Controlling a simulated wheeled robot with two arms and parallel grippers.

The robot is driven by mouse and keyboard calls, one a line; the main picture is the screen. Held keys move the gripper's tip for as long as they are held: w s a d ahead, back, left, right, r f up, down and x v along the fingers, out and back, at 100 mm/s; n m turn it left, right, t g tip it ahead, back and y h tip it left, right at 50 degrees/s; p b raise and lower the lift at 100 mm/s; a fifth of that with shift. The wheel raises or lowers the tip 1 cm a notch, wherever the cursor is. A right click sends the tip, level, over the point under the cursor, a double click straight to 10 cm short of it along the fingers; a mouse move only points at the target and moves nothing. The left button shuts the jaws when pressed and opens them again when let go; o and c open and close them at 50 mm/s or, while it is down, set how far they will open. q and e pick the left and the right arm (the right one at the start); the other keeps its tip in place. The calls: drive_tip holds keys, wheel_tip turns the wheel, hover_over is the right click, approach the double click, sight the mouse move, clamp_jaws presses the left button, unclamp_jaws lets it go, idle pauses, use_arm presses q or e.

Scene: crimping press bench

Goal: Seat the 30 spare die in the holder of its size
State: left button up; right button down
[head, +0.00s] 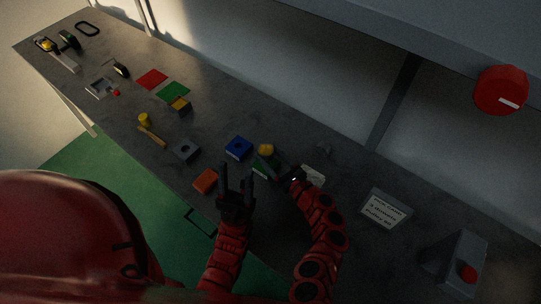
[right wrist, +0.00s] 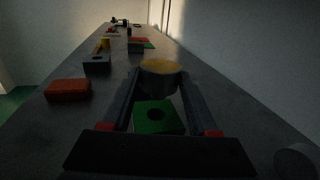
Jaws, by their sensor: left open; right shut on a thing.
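My right gripper (head: 272,158) is shut on a round die with a yellow top (head: 266,149). In the right wrist view the die (right wrist: 160,67) sits between the two fingertips, its lower part dark. A green holder (head: 262,170) with a round hole lies on the bench close by; the right wrist view shows its hole (right wrist: 157,115) empty, nearer the wrist than the die. A blue holder (head: 238,147) with a hole lies just left of the die. My left gripper (head: 237,172) is open and empty, in front of these holders. No size number is readable.
An orange block (head: 205,180) and a grey holed block (head: 186,150) lie left of my grippers. A yellow cylinder (head: 144,119), a red mat (head: 152,79) and a green mat (head: 173,91) are farther left. A sign (head: 385,208) and a grey box with a red button (head: 458,260) stand right.

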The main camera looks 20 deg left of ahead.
sight(271, 166)
drive_tip(key=shift+f+b, duration=0.65)
drive_tip(key=shift+f, duration=0.45)
drive_tip(key=shift+f+b, duration=1.2)
drive_tip(key=shift+f, duration=0.1)
idle(0.6)
drive_tip(key=shift+c, duration=0.4)
unclamp_jaws()
